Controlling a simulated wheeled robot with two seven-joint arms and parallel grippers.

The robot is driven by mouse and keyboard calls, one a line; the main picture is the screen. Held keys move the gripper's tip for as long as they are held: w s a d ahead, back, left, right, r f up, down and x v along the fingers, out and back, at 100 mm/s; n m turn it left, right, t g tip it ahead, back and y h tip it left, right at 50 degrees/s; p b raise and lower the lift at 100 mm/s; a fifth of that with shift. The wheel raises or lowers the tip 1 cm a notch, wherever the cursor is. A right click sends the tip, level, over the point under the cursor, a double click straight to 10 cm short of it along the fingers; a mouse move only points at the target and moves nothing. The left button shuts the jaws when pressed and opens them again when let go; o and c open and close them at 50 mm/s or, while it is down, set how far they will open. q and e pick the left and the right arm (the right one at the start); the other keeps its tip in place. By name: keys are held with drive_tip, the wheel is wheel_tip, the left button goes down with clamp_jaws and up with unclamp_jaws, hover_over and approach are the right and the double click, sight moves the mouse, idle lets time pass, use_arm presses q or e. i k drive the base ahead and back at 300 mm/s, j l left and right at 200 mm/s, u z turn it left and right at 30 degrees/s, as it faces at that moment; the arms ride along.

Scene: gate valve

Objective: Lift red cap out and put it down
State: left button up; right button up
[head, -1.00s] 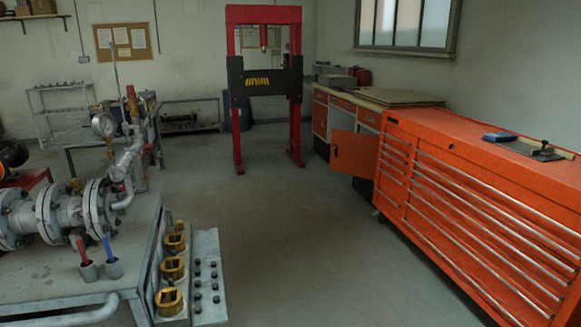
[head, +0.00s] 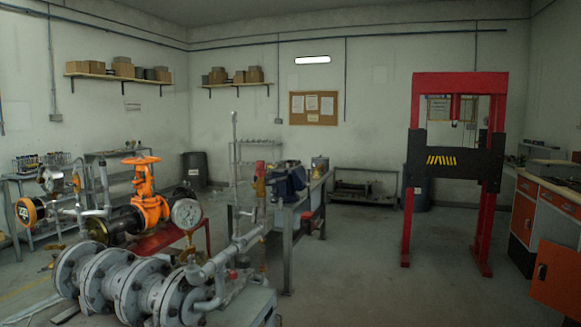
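No red cap can be made out for certain. A small red spot (head: 232,274) shows beside the grey pipe at the bench's right end, too small to tell what it is. The grey flanged pipe assembly (head: 130,285) lies along the bottom left, its lower part cut off by the picture edge. An orange gate valve (head: 145,195) with a handwheel stands behind it, with a round gauge (head: 186,213) to its right. Neither of my grippers is in view.
A red press frame (head: 413,150) stands at the right. Orange cabinets (head: 556,280) line the right edge. A metal table (head: 288,225) with a blue vise (head: 289,180) stands mid-room.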

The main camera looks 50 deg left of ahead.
sight(260, 169)
drive_tip(key=i, duration=3.65)
drive_tip(key=u, duration=3.85)
